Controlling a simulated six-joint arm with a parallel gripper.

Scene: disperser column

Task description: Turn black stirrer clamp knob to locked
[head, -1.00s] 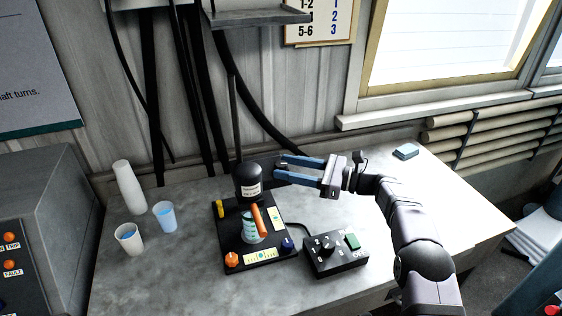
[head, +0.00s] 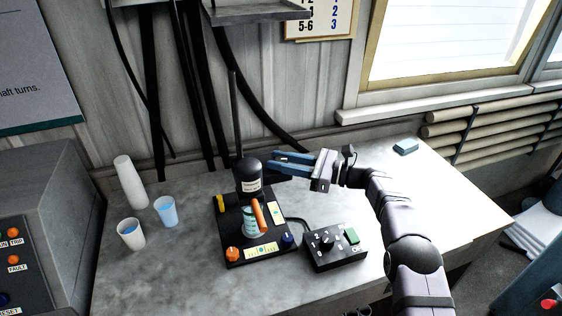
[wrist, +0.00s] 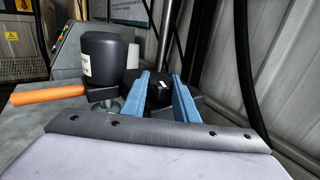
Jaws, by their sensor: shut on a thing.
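The black stirrer clamp knob (wrist: 158,98) shows in the wrist view between the blue fingers of my gripper (wrist: 160,80), with a small white mark on it. My gripper is shut on the knob. In the head view my gripper (head: 278,163) reaches in from the right, just behind and right of the black stirrer motor (head: 247,176); the knob cannot be made out there. The motor also shows in the wrist view (wrist: 101,55), left of the fingers. An orange handle (head: 258,214) angles down below the motor, over a beaker (head: 249,226).
The stirrer stands on a black base (head: 232,249) with an upright rod (head: 235,115) behind. A black control box (head: 334,248) sits in front right.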

